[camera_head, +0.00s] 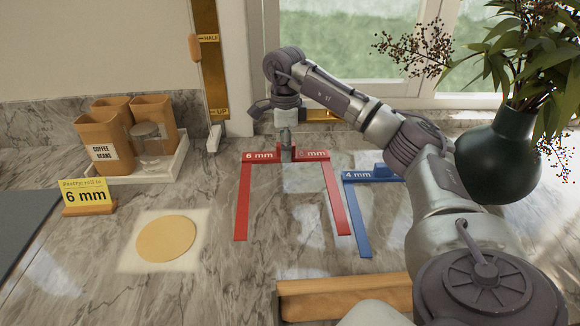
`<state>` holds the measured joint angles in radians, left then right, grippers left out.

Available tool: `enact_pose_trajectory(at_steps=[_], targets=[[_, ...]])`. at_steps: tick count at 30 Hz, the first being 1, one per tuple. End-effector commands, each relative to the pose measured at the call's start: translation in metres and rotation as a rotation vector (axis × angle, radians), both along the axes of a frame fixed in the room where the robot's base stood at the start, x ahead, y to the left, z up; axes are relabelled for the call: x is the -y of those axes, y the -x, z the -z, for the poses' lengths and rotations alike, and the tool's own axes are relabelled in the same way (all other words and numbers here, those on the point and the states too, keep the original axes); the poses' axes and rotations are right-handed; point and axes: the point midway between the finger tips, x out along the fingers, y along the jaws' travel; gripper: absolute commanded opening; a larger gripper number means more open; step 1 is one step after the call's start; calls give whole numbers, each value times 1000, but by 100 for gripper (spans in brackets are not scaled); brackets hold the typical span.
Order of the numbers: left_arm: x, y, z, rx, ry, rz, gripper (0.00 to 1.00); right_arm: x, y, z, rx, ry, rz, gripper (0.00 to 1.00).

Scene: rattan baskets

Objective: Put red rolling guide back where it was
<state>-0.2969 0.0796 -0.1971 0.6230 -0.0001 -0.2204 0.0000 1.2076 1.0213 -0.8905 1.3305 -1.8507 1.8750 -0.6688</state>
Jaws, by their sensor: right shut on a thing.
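The red rolling guide (335,200) is a U-shaped frame marked 6 mm, with two long legs pointing toward me. It is at the middle of the marble counter, and I cannot tell whether it rests flat or is slightly raised. My right gripper (287,153) points down and is shut on the middle of its back crossbar, hiding a small part between the two labels. The right arm comes in from the right. My left gripper is not in view.
A blue 4 mm guide (356,222) lies just right of the red one, partly behind my arm. A flat dough round (166,238), a yellow 6 mm sign (86,194) and a white tray (170,160) of canisters are left. A dark vase (490,155) stands right. A wooden piece (340,296) lies in front.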

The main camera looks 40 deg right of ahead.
Motion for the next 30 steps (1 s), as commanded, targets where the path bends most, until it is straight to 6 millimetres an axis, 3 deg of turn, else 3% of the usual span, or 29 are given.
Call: enact_pose_trajectory(at_steps=[3,15,27,28,30], targets=[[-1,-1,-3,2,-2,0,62,0,1,19,-2,1,0,1],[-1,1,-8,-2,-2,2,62,0,1,62,-2,-1,0,1],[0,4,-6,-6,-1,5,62,0,0,70,0,0,0,1],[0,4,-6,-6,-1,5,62,0,0,69,0,0,0,43],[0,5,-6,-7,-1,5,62,0,0,69,0,0,0,54]])
